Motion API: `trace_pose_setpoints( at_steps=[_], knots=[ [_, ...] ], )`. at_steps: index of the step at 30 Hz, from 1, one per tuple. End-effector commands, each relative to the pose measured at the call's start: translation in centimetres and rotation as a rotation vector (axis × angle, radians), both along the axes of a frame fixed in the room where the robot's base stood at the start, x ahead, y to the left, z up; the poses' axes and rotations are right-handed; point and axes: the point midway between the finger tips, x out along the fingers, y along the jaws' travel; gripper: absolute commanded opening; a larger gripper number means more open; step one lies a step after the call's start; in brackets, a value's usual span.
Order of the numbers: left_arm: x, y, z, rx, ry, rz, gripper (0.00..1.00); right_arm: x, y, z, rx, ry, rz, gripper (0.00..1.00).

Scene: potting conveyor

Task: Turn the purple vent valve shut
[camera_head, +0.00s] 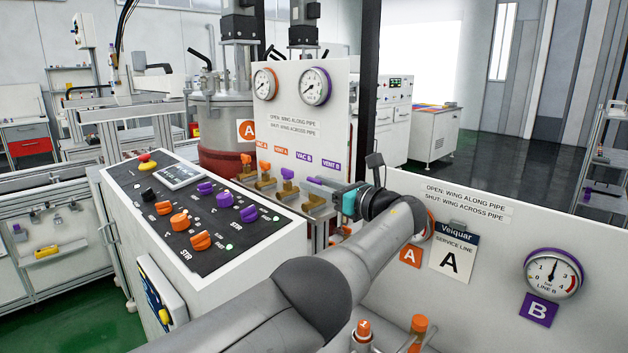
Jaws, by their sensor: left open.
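The purple vent valve wing (321,181) sits on a brass fitting (314,201) below the VENT B label (331,164). The wing looks long and flat, stretched left to right in the head view. Its exact angle to the pipe is hard to tell, as my gripper covers its right end. My left gripper (338,194) reaches in from the right at the valve, jaws open. I cannot tell whether the fingers touch the wing. The VAC B purple wing (287,172) stands to its left. My right gripper is out of view.
Orange valve wings (265,167) stand farther left in the row. The white gauge panel (335,100) rises behind. A control console (185,215) with orange and purple knobs lies left. The white service panel (490,260) with gauge B stands right. Orange-capped fittings (418,324) are in front.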

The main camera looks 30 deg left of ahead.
Motion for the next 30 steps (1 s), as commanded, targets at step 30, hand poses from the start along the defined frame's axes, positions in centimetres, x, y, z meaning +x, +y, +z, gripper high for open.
trace_pose_setpoints(
  at_steps=[30],
  knots=[
    [-4.6, -13.0, 0.1, 0.000, -0.001, 0.000, 0.44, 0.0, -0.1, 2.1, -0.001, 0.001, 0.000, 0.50]
  ],
)
